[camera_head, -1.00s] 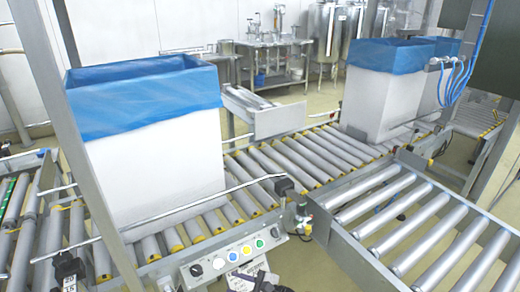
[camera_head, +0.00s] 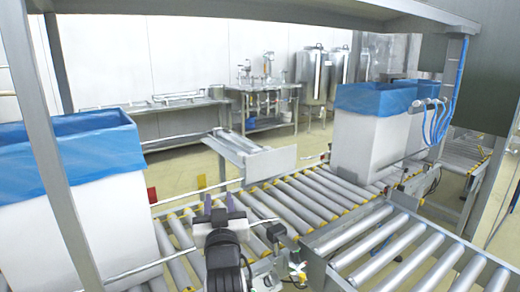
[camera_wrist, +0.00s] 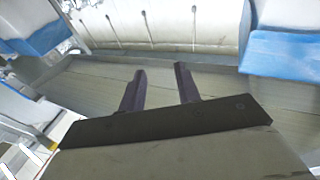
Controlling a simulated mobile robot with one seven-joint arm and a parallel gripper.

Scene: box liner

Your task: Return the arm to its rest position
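My gripper (camera_head: 219,205) shows at the bottom centre of the head view, above the roller conveyor, with dark arm links below it. In the wrist view my gripper (camera_wrist: 160,82) has its two dark fingers apart with nothing between them. It touches nothing that I can see. A white box with a blue liner (camera_head: 88,215) stands on the conveyor at the left, and my gripper is to its right and apart from it.
More white boxes with blue liners (camera_head: 365,135) stand at the back right. Roller conveyors (camera_head: 320,195) run between and to the right. A metal frame post (camera_head: 50,150) rises at the left, with a beam overhead. A metal plate (camera_head: 255,158) stands beyond the rollers.

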